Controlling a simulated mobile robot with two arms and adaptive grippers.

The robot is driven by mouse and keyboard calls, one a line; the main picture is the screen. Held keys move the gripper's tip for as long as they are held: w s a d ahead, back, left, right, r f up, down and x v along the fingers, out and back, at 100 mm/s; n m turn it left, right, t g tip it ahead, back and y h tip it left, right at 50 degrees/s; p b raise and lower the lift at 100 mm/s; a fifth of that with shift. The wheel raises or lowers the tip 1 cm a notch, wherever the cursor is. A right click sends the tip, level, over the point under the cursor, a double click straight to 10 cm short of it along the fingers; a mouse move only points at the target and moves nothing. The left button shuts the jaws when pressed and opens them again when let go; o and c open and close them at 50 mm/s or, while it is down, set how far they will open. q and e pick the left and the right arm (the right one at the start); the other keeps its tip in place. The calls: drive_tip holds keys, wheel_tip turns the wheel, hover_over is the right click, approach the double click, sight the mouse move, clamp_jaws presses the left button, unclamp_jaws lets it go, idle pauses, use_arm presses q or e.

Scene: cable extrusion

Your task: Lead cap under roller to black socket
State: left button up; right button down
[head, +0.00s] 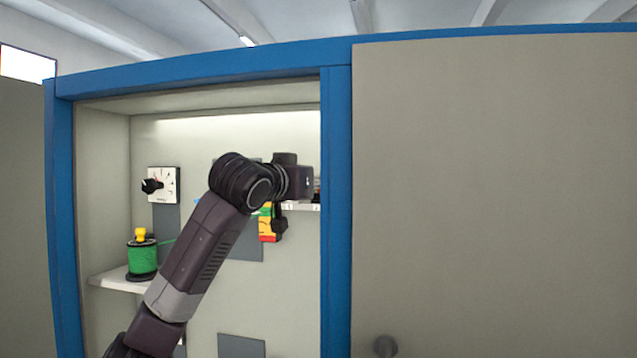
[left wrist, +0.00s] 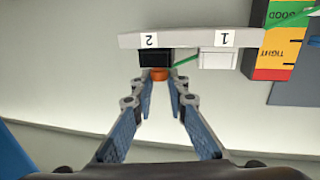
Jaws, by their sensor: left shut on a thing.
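In the left wrist view an orange cap (left wrist: 160,73) sits between the tips of my left gripper (left wrist: 161,84), which is shut on it. The cap is right at the opening side of the black socket (left wrist: 155,58), under the label 2; I cannot tell whether it is inside. The green cable (left wrist: 186,60) runs from near the cap to the right, behind the white socket (left wrist: 218,59) under label 1. In the head view my left arm covers the cap and black socket. I cannot make out the roller clearly. My right gripper is not in view.
A green spool (head: 142,259) with a yellow top stands on a white shelf (head: 115,281). A dial panel (head: 164,185) is on the back wall. A coloured tension gauge (left wrist: 281,47) is beside the sockets. The blue cabinet post (head: 336,220) stands close right of my arm.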

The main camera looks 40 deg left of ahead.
use_arm(q)
drive_tip(key=o, duration=0.9)
drive_tip(key=v, duration=1.2)
drive_tip(key=shift+d, duration=0.1)
drive_tip(key=o, duration=1.1)
drive_tip(key=shift+c, duration=0.2)
drive_tip(key=shift+s, duration=0.15)
